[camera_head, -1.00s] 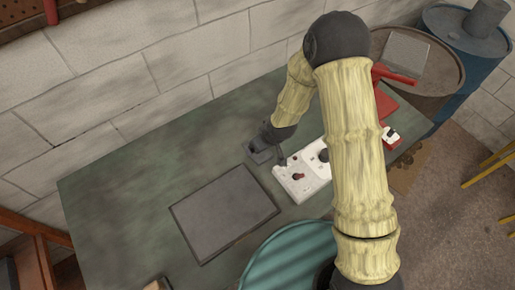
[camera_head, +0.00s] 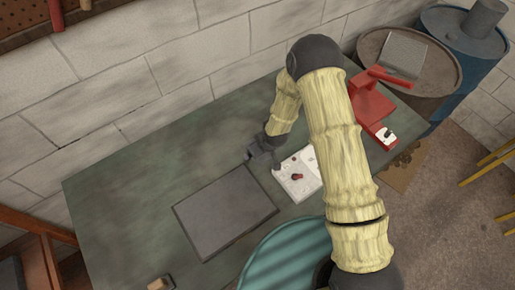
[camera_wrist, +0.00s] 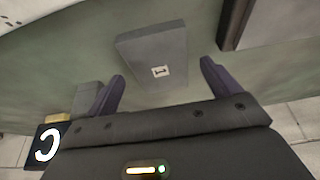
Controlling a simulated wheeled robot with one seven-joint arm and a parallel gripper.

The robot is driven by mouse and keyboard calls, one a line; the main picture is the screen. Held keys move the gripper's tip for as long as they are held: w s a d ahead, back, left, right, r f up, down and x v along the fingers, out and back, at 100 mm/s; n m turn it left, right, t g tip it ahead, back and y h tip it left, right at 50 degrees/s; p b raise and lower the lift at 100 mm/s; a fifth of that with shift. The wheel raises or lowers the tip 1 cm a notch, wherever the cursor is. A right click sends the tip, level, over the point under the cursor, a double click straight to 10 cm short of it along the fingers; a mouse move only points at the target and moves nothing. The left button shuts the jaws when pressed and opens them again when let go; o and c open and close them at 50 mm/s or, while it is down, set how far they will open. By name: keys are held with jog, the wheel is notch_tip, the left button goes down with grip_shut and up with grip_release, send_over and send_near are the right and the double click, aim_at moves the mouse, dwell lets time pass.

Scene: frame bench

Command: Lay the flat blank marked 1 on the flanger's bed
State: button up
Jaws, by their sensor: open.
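The flat blank marked 1 (camera_wrist: 151,52) is a grey slab with a small white label in the wrist view. It lies just ahead of my gripper (camera_wrist: 162,86), which is open and empty, with the fingers apart and short of the slab. In the head view my gripper (camera_head: 266,148) is low over the green table, left of a white plate; I cannot make out the blank there. A red lever machine (camera_head: 369,98) at the table's right end may be the flanger. My arm partly hides it, and its bed is unclear.
The white plate (camera_head: 297,176) carries a red knob. A dark grey panel (camera_head: 225,212) lies on the green table (camera_head: 125,195). A teal round thing (camera_head: 290,255) is at the front edge. A block marked C (camera_wrist: 46,146) is beside my gripper.

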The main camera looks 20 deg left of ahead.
jog(key=shift+w+a+f, duration=0.15)
jog(key=shift+f, duration=0.45)
jog(key=c, duration=1.3)
jog(key=shift+o, duration=0.2)
jog(key=shift+r, duration=0.15)
